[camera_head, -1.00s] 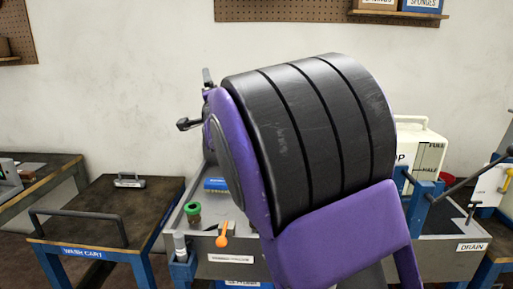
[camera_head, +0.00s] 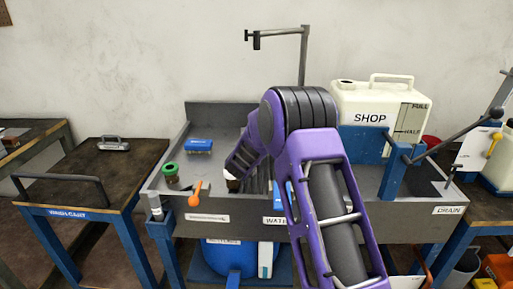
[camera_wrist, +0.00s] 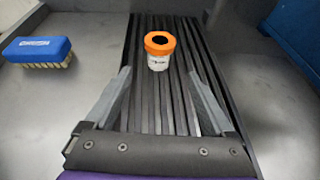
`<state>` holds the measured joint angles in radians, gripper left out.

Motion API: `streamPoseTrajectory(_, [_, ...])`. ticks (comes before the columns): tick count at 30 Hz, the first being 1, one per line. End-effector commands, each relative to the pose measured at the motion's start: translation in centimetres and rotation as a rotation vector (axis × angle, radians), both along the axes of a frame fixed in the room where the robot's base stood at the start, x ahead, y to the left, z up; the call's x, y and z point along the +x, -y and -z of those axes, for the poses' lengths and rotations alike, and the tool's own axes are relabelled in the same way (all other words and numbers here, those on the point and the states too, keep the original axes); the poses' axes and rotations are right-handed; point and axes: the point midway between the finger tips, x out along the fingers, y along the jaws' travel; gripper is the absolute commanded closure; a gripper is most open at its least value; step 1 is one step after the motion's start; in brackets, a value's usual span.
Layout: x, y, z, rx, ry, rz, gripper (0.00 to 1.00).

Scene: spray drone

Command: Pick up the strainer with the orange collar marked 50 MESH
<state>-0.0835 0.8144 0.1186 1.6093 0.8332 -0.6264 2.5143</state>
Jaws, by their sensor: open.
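The strainer with the orange collar (camera_wrist: 159,44) stands upright on dark ribbed slats in the wrist view. It has a pale body below the collar and a dark opening on top. Print on its body is too small to read. My gripper (camera_wrist: 158,78) is open and empty, its two fingers spread on the near side of the strainer, apart from it. In the head view my arm covers most of this spot, and I cannot make out the orange collar there. A similar piece with a green collar (camera_head: 170,170) stands at the left of the grey sink (camera_head: 347,229).
A blue brush (camera_wrist: 38,50) lies left of the slats; it also shows in the head view (camera_head: 199,145). A white SHOP jug (camera_head: 370,105) stands behind on the right. The wash cart (camera_head: 85,180) is at left.

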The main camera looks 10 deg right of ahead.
Motion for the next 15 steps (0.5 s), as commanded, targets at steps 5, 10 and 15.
streamPoseTrajectory(5, [3.0,0.8,1.3,-0.003,0.000,-0.001,0.12])
streamPoseTrajectory(10, [5.2,1.4,2.2,-0.003,0.000,-0.002,0.12])
streamPoseTrajectory(15, [6.3,1.7,2.6,-0.004,0.000,-0.004,0.12])
